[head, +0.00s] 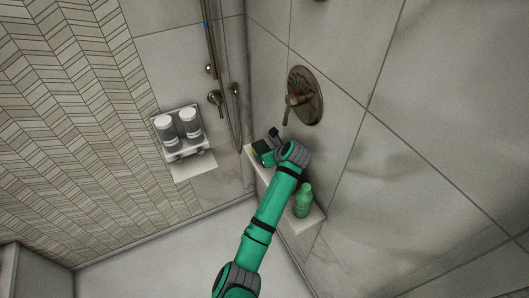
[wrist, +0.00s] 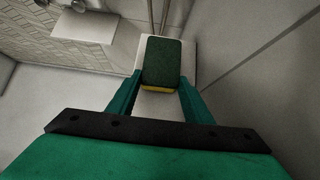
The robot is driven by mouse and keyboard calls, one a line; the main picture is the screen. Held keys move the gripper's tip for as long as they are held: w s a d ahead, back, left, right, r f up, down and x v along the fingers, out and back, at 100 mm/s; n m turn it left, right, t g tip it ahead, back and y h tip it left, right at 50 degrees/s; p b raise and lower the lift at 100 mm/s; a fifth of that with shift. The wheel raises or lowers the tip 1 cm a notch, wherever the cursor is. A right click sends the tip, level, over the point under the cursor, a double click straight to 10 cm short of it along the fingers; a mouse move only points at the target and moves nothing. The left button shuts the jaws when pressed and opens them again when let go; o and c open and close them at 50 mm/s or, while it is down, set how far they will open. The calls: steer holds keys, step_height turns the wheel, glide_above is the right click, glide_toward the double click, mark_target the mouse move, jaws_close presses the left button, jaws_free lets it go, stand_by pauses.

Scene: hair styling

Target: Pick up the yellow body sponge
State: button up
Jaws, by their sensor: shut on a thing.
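The yellow body sponge (wrist: 161,64) has a dark green top face and a yellow lower edge in the wrist view. It sits between the two fingers of my gripper (wrist: 160,95), which is shut on it. In the head view the sponge (head: 261,147) is small and partly hidden by my gripper (head: 268,156), at the far end of the corner ledge. I cannot tell whether it still touches the ledge.
A light ledge (head: 316,218) runs along the right wall, with a green bottle (head: 304,200) at its near end. A wall holder with two dispensers (head: 178,128) hangs left. A bronze shower valve (head: 304,96) juts out above the ledge. Open floor lies to the left.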

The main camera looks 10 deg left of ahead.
steer(key=shift+s+d+r, duration=0.35)
steer(key=shift+s+d, duration=0.35)
steer(key=shift+s, duration=0.25)
steer(key=shift+s+d+r, duration=0.35)
steer(key=shift+s+d, duration=0.4)
steer(key=shift+s, duration=0.15)
steer(key=shift+s+d+r, duration=0.35)
steer(key=shift+s+d, duration=0.35)
steer(key=shift+s, duration=0.25)
